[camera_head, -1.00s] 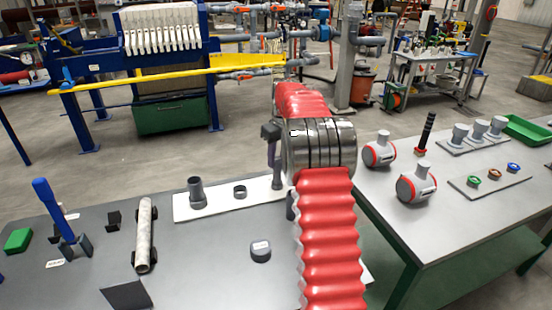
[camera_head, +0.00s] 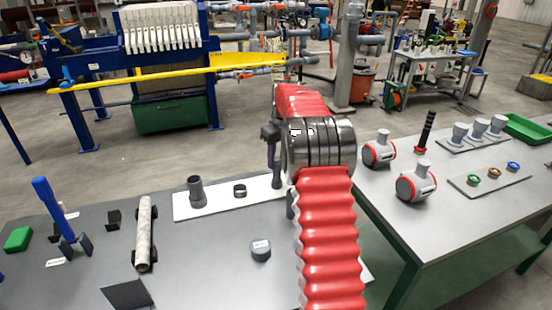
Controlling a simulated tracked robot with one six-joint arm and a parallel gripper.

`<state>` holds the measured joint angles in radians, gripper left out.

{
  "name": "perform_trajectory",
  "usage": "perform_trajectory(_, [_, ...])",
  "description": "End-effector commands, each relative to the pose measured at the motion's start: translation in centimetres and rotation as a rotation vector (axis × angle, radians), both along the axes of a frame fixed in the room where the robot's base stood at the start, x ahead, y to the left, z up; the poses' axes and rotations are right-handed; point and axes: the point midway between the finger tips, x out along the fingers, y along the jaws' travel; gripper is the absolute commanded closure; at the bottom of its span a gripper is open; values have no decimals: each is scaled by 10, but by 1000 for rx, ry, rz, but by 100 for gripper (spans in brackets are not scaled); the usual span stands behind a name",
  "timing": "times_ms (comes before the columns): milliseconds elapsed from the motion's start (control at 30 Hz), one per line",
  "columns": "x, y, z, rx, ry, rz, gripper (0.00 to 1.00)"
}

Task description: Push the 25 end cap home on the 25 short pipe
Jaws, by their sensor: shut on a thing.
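My red-sleeved arm with its dark metallic joint fills the middle right of the view and hides most or all of my gripper. A dark piece with a thin stem shows just left of the joint; I cannot tell whether it is part of my gripper. A grey cap (camera_head: 260,250) with a small label lies loose on the table, apart from everything else; its size marking is unreadable. A white board (camera_head: 215,208) holds a flanged grey pipe piece (camera_head: 196,190), a dark ring (camera_head: 240,190) and a grey upright piece (camera_head: 278,181), partly behind the arm. I cannot tell which is the 25 short pipe.
On the grey table (camera_head: 200,270) at left are a mottled pipe (camera_head: 146,233) on supports, a blue-handled tool (camera_head: 58,212), a green block (camera_head: 18,239) and a dark plate (camera_head: 127,294). A second table at right bears red-and-grey fittings (camera_head: 416,182).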

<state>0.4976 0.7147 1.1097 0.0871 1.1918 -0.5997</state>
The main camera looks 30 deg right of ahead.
Motion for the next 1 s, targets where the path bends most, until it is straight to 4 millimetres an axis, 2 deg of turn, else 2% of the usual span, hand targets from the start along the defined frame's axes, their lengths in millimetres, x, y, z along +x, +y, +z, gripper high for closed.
perform_trajectory(167, [0, 0, -3, 0, 0, 0, 89])
perform_trajectory(200, [0, 0, -2, 0, 0, 0, 64])
perform_trajectory(267, [0, 0, -2, 0, 0, 0, 60])
perform_trajectory(567, [0, 0, -1, 0, 0, 0, 59])
perform_trajectory(1000, [-4, 0, 21, 0, 0, 0, 59])
